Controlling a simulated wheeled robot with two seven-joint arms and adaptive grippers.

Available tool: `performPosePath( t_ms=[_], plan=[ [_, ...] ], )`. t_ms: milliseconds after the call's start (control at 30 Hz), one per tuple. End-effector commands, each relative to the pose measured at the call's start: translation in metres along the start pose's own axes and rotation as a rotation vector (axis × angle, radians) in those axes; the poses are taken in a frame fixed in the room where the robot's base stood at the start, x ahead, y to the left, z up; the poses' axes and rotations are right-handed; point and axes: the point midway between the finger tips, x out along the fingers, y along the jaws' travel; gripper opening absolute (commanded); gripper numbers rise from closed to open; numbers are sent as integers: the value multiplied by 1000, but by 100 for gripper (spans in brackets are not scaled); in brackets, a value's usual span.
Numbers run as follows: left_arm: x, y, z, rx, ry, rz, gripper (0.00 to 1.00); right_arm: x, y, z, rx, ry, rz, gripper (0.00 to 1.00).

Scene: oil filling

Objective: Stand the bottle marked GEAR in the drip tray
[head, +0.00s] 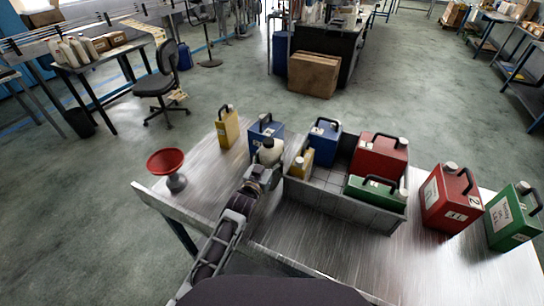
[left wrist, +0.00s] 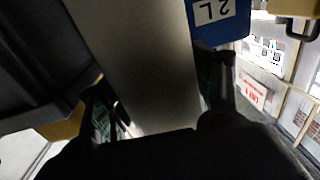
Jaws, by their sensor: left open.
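The drip tray (head: 345,208) is a grey, walled tray on the metal table. My left gripper (head: 266,167) is at its left wall, low beside a pale bottle (head: 270,148) with a dark top. In the left wrist view, my open left gripper (left wrist: 165,95) has a broad grey-beige surface between its fingers, apparently that bottle's side; contact cannot be told. Its label is hidden, and I cannot read GEAR on any bottle. A blue bottle (head: 262,132) stands just behind; a blue bottle marked 2 L (left wrist: 220,18) shows past the fingers. My right gripper is not in view.
The tray holds a blue bottle (head: 323,140), a small yellow one (head: 301,164), a red one (head: 378,157) and a green one (head: 374,192). A red (head: 450,200) and a green bottle (head: 512,218) stand right. A yellow bottle (head: 228,130) and red funnel (head: 166,162) stand left.

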Motion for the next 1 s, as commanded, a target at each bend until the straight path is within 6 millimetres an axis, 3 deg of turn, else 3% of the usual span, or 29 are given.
performPosePath(
  t_ms=[1000],
  plan=[
    [-93,0,0,0,0,0,65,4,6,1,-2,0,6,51]
  ],
)
